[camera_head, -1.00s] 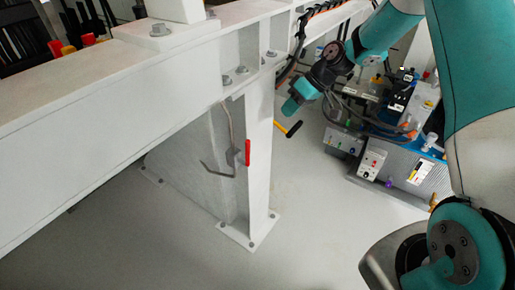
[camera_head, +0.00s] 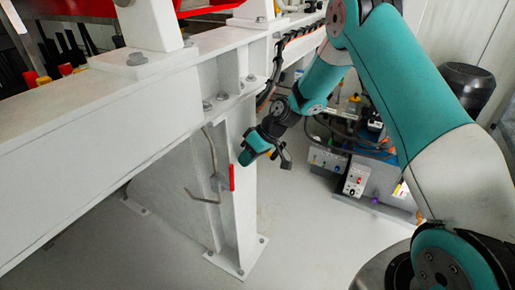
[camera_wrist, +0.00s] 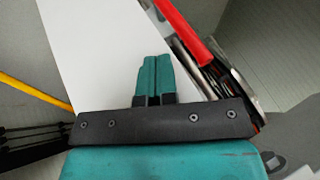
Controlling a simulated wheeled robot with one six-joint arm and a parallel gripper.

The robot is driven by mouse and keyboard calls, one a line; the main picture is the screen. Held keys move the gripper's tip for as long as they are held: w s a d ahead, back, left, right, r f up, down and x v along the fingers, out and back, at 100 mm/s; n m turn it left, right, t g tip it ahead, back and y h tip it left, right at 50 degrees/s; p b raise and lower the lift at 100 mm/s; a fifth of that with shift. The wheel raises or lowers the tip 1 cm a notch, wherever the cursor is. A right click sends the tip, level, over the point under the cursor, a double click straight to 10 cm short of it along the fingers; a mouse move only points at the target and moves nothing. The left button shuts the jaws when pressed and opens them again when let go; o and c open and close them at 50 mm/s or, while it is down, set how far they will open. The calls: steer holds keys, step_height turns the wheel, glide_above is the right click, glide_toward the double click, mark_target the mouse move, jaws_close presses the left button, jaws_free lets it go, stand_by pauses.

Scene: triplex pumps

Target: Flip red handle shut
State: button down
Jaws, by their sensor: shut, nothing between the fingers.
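The red handle (camera_head: 232,177) is a narrow upright bar on the side of the white steel post, by a thin bent grey pipe. In the wrist view the red handle (camera_wrist: 184,28) runs diagonally at the top, just right of my fingertips. My gripper (camera_head: 243,158) is right beside the post, slightly above and right of the handle. In the wrist view my gripper (camera_wrist: 154,60) has its two teal fingers together with nothing between them, in front of the white post face. A gap shows between fingertips and handle; I cannot tell its depth.
The white post (camera_head: 235,235) stands bolted to the floor under a long white beam (camera_head: 90,120). A grey-blue machine with knobs (camera_head: 355,180) stands right of the post. A yellow bar (camera_wrist: 35,97) shows at left in the wrist view. Open floor lies in front.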

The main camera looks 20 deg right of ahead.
steer(key=shift+s+a, duration=0.25)
steer(key=shift+a, duration=0.3)
steer(key=shift+s+a, duration=0.25)
steer(key=shift+a, duration=0.25)
steer(key=shift+r, duration=0.1)
